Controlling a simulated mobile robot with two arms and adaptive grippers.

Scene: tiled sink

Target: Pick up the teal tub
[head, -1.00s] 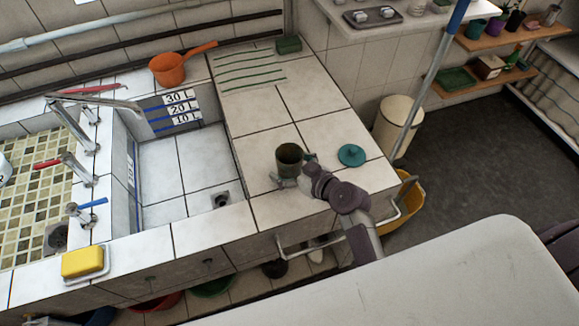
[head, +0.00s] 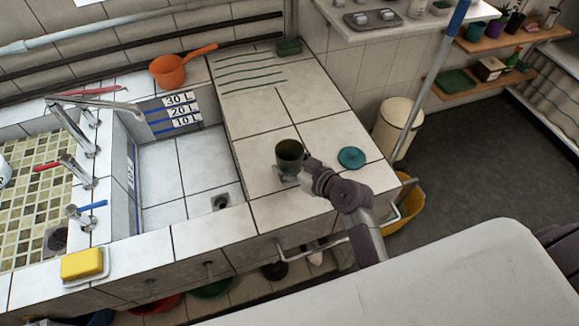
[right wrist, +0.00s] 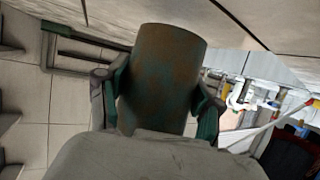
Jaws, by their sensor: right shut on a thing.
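The tub (head: 290,154) is a small open-topped cylinder near the front of the tiled counter. It looks dark green to brown, with worn teal patches in the right wrist view (right wrist: 168,70). My right gripper (head: 294,172) is shut on its sides from the front right. In the right wrist view, one finger of the gripper (right wrist: 158,98) presses each side of the tub. The tub looks about upright; whether its base touches the tiles is hard to tell. My left gripper is out of view.
A round teal lid (head: 351,158) lies on the counter right of the tub. The sink basin (head: 180,170) is to the left, with an orange dipper (head: 170,71) behind it. A blue-topped pole (head: 432,80) leans at the right. The counter behind the tub is mostly clear.

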